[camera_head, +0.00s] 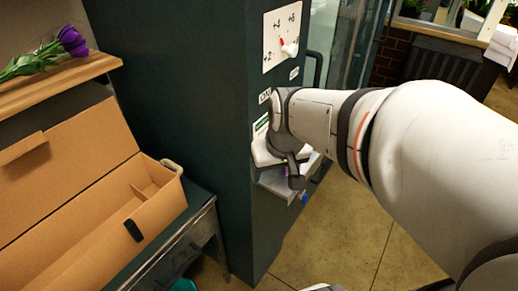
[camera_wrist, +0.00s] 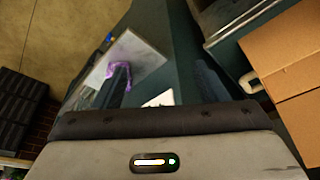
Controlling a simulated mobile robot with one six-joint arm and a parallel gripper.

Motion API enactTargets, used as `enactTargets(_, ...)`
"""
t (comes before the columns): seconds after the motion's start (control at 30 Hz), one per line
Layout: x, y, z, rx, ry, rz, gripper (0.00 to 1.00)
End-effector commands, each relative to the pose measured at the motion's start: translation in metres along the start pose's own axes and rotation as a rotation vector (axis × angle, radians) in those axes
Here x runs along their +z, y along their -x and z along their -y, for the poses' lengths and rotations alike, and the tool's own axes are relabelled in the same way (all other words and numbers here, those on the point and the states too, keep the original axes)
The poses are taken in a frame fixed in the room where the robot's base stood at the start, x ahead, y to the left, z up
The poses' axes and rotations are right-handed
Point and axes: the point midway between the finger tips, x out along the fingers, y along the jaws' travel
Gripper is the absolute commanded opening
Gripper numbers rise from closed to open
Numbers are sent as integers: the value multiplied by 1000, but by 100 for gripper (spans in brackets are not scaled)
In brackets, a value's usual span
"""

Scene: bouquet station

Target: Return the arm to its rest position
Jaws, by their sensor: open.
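My arm reaches in from the right in the head view, and my gripper (camera_head: 292,178) is at the side of a tall dark green cabinet (camera_head: 190,90), just over a small grey shelf (camera_head: 272,184) fixed to it. In the wrist view my gripper (camera_wrist: 162,78) has its two dark fingers spread apart, with nothing seen held between them. A purple item (camera_wrist: 123,64) lies on the pale shelf (camera_wrist: 150,58), partly behind one finger. I cannot tell whether the finger touches it.
An open cardboard box (camera_head: 165,210) stands on a dark table (camera_head: 205,208) at left. Purple flowers (camera_head: 70,42) lie on a wooden shelf (camera_head: 60,82). The cabinet bears a dial panel (camera_head: 281,36) and a handle (camera_head: 315,68). Tiled floor (camera_head: 330,235) lies open beside it.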

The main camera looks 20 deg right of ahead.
Motion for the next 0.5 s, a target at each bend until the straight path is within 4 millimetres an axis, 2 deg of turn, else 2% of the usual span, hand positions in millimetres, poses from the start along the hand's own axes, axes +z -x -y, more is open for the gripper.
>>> enactTargets(0.03,17,6,13,-3,21,10,67)
enactTargets(0.1,36,11,23,-1,32,29,67)
enactTargets(0.2,53,14,24,4,40,47,67)
enactTargets(0.3,60,15,25,7,40,56,67)
enactTargets(0.5,60,15,25,7,39,57,67)
